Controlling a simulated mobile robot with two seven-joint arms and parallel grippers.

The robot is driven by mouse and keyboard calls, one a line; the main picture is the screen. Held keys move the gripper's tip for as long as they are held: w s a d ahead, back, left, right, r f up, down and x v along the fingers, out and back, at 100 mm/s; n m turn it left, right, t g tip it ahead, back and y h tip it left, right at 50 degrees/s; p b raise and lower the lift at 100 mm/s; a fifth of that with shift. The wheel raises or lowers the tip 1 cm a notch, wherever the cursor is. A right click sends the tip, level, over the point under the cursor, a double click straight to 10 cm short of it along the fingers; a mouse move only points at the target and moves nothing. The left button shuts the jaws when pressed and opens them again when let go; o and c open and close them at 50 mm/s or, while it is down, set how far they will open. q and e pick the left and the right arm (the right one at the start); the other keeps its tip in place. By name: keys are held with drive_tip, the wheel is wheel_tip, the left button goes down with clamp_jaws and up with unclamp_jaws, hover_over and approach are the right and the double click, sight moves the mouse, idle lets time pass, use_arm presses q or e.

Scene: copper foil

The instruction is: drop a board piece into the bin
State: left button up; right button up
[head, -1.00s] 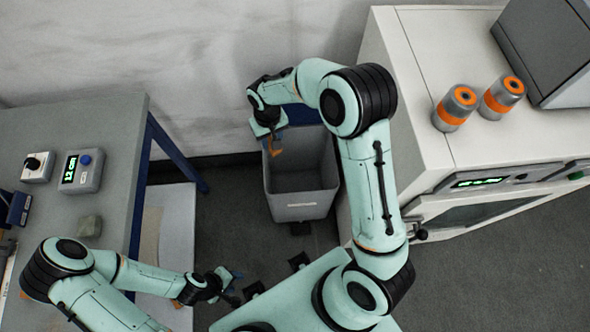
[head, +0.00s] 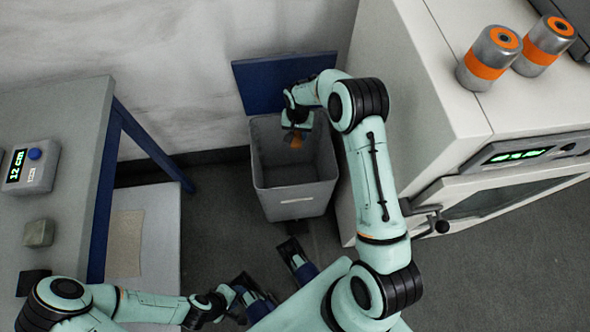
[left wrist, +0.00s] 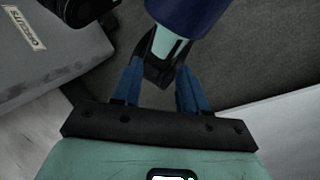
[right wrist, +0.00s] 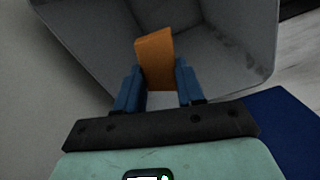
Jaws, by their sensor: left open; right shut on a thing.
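The board piece (right wrist: 155,58) is a small copper-orange plate. My right gripper (right wrist: 160,88) is shut on it and holds it over the open mouth of the bin; the piece also shows small in the head view (head: 296,141). The bin (head: 294,199) is a grey open box with a blue lid (head: 268,86) tilted up behind it. In the right wrist view the bin's inner walls (right wrist: 95,50) surround the piece. My left gripper (left wrist: 155,90) is open and empty, low near my base in the head view (head: 240,299).
A white cabinet (head: 415,110) stands close to the bin's right, with two orange-banded cylinders (head: 487,58) on top. A grey table (head: 75,130) at left carries a display box (head: 31,167) and a greenish block (head: 39,233). Dark floor (head: 230,225) is clear between table and bin.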

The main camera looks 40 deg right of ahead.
wheel_tip(320, 180, down, 4)
drive_tip(key=shift+f+b, duration=0.15)
drive_tip(key=shift+b, duration=0.95)
drive_tip(key=shift+f, duration=0.45)
use_arm(q)
drive_tip(key=f, duration=0.1)
drive_tip(key=w+f, duration=0.1)
drive_tip(key=w, duration=0.1)
drive_tip(key=shift+a+f+t, duration=0.3)
drive_tip(key=shift+f+t, duration=0.1)
use_arm(e)
drive_tip(key=o, duration=1.1)
drive_tip(key=shift+r, duration=0.15)
wheel_tip(320, 180, up, 13)
drive_tip(key=shift+r+p, duration=0.1)
drive_tip(key=shift+p, duration=0.75)
use_arm(q)
drive_tip(key=shift+s+d+r+g, duration=0.15)
drive_tip(key=shift+s+r, duration=0.3)
drive_tip(key=shift+r, duration=0.1)
drive_tip(key=shift+s+d+r+g, duration=0.15)
drive_tip(key=shift+s+r, duration=0.25)
drive_tip(key=shift+r, duration=0.1)
